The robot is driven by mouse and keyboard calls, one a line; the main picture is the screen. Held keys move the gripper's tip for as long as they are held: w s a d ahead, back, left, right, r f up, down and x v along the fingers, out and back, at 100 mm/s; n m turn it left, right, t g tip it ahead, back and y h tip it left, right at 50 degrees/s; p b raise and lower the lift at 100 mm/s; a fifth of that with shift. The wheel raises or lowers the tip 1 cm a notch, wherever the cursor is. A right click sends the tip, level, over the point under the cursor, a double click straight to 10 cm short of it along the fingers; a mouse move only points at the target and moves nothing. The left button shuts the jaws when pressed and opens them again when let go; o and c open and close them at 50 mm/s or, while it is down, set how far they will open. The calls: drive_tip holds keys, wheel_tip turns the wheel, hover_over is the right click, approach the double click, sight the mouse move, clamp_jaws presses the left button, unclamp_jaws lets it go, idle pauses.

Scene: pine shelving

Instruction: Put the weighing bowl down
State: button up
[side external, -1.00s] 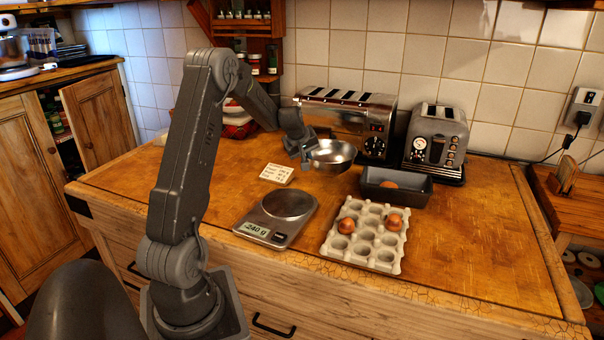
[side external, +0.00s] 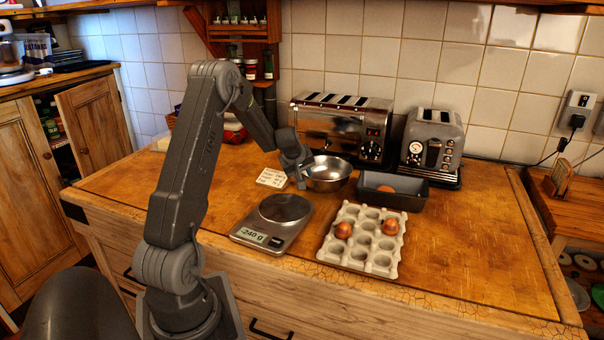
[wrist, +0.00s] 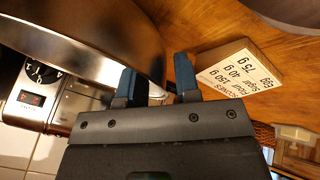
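The weighing bowl (side external: 328,176), a shiny metal bowl, appears to rest upright on the wooden counter in front of the long toaster. My gripper (side external: 303,180) is at its left rim. In the wrist view, the bowl (wrist: 95,35) fills the upper left and its wall reaches between the two blue-tipped fingers. My gripper (wrist: 157,82) looks open, with a gap between the fingers around the wall. The kitchen scale (side external: 285,210) is empty, nearer the front, and reads -240 g.
A recipe card block (side external: 271,178) stands left of the gripper; it also shows in the wrist view (wrist: 240,68). A dark loaf tin (side external: 412,197) is close right of the bowl. An egg tray (side external: 345,257) with two eggs lies in front. Two toasters (side external: 340,120) stand behind.

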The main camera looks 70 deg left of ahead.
drive_tip(key=shift+r, duration=0.1)
drive_tip(key=shift+r, duration=0.25)
drive_tip(key=v, duration=1.1)
drive_tip(key=d+r+m+t+h, duration=0.1)
drive_tip(key=d+r+m, duration=0.25)
drive_tip(key=d, duration=0.65)
drive_tip(key=d+r+m+h, duration=0.1)
drive_tip(key=d+r+m, duration=0.25)
drive_tip(key=d, duration=0.65)
drive_tip(key=s+d+m+h, duration=0.1)
drive_tip(key=s+d+m, duration=0.9)
drive_tip(key=s+d, duration=0.5)
drive_tip(key=d, duration=0.3)
drive_tip(key=shift+d+r+h, duration=0.25)
drive_tip(key=shift+d+h, duration=0.1)
drive_tip(key=shift+h, duration=0.05)
drive_tip(key=shift+s, duration=0.15)
